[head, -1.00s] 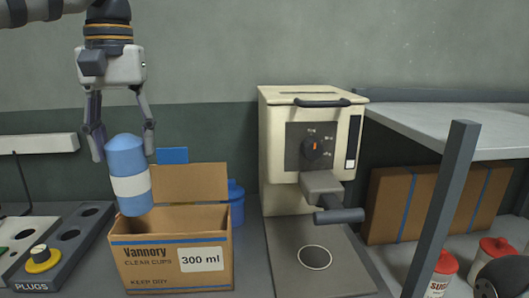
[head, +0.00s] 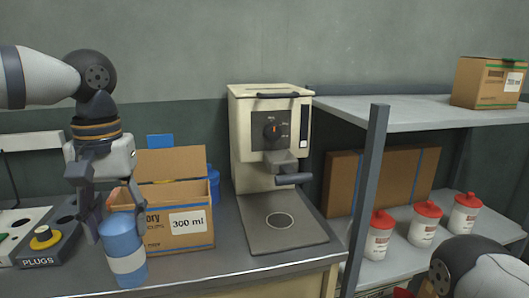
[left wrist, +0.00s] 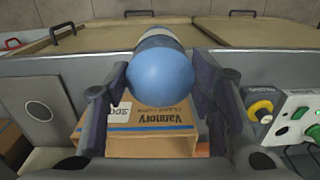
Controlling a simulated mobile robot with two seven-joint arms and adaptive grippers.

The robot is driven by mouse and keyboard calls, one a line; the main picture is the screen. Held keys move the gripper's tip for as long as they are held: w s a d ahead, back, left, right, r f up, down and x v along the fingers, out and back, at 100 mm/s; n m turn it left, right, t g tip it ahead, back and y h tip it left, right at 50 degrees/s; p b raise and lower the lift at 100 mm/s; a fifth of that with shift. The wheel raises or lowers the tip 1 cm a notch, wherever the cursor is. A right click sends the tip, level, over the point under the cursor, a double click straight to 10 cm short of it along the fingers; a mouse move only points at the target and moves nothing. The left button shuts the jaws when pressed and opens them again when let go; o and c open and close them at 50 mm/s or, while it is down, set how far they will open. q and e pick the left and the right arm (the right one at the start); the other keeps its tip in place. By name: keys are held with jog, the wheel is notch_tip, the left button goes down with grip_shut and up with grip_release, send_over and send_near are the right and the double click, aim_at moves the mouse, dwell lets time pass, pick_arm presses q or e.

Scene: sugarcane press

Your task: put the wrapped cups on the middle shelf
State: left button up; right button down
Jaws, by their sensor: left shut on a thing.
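The wrapped cups (head: 126,262) form a blue cylinder with a white band, nearly upright. My left gripper (head: 112,207) is shut on it, and it hangs in front of the cardboard box by the press. In the left wrist view, the blue end of the wrapped cups (left wrist: 168,82) lies between the fingers. The shelf unit stands at the right, with an upper board (head: 400,113) and a board below it (head: 412,258). I cannot tell whether that lower board is the middle shelf. My right gripper is out of view.
The open "Vannory" box (head: 160,236) stands left of the cream press (head: 255,140). Red-lidded jars (head: 379,240) stand on the lower board, with flat brown panels behind. A closed carton (head: 488,85) sits on the upper board. A grey post (head: 368,195) stands at the shelf's front corner.

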pick_arm(q)
jog(key=s+d+f+m, duration=0.1)
jog(key=s+d+f, duration=0.2)
jog(key=s+f, duration=0.3)
jog(key=s+d+f+m, duration=0.1)
jog(key=s+d+f, duration=0.1)
jog(key=s+f, duration=0.4)
notch_tip(320, 180, down, 3)
jog(key=shift+s+d+m, duration=0.2)
jog(key=shift+d+m, duration=0.1)
jog(key=shift+d, duration=0.1)
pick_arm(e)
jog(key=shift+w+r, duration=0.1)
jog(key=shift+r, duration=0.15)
